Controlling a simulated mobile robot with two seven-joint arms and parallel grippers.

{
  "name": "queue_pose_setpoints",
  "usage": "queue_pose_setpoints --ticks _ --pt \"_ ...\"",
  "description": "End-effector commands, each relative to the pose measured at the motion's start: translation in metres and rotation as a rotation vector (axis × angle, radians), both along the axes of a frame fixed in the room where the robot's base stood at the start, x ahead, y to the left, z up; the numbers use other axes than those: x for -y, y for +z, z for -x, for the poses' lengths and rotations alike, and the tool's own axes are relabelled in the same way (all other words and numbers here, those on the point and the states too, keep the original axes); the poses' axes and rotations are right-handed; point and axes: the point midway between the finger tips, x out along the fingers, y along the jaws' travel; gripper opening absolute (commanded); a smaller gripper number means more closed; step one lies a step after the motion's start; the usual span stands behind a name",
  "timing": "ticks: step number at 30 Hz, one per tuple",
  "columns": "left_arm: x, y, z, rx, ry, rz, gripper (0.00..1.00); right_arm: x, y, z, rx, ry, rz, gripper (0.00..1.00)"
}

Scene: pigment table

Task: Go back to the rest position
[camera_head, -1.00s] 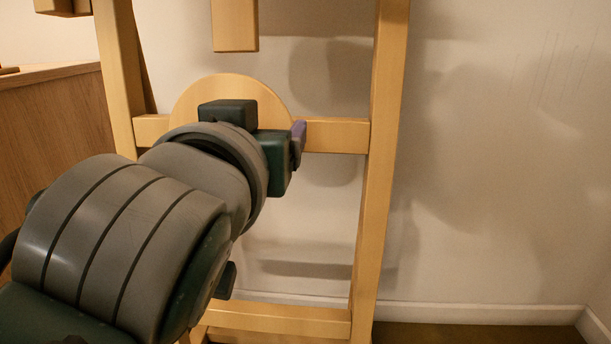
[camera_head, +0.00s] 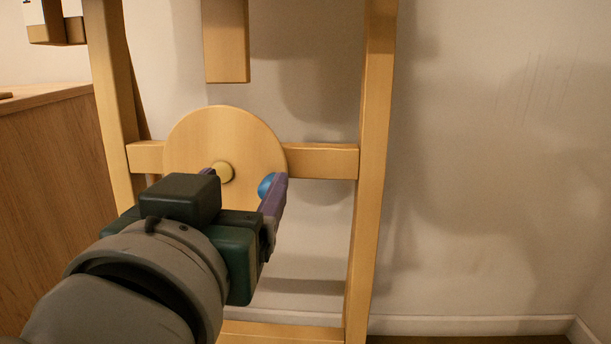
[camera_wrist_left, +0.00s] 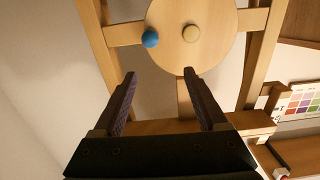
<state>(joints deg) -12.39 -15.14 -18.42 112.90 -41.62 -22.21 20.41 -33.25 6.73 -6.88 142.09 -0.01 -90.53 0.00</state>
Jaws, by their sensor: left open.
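My left gripper (camera_head: 243,190) comes in from the lower left in the head view, in front of a wooden frame. Its purple fingers are spread apart and nothing is between them in the left wrist view (camera_wrist_left: 158,95). A round wooden disc (camera_head: 205,130) is on the frame's crossbar. My right gripper is not seen.
The wooden frame has a right upright (camera_head: 370,150) and a lower rail (camera_head: 280,335). A wooden beam (camera_head: 226,45) hangs above the disc. A wooden cabinet (camera_head: 45,190) stands at left. A colour chart (camera_wrist_left: 302,101) shows in the wrist view. The right side is bare wall.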

Motion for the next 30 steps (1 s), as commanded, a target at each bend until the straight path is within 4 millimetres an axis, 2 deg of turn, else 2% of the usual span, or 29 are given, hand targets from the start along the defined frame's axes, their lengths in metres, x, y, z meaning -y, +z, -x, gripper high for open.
queue_pose_setpoints --ticks 1,19,21,26,30 --pt "0.008 0.001 -0.002 -0.006 0.002 0.039 0.75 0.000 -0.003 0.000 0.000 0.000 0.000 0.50" --pt "0.007 -0.009 -0.090 -0.001 0.009 0.035 0.75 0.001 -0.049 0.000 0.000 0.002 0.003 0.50" --pt "0.008 -0.019 -0.087 -0.004 0.009 0.035 0.75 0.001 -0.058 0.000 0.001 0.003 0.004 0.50" --pt "0.008 -0.023 -0.086 -0.006 0.009 0.034 0.75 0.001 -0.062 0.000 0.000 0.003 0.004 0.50" --pt "0.000 -0.014 -0.080 -0.042 0.025 0.032 0.75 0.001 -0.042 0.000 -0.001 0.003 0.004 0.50"
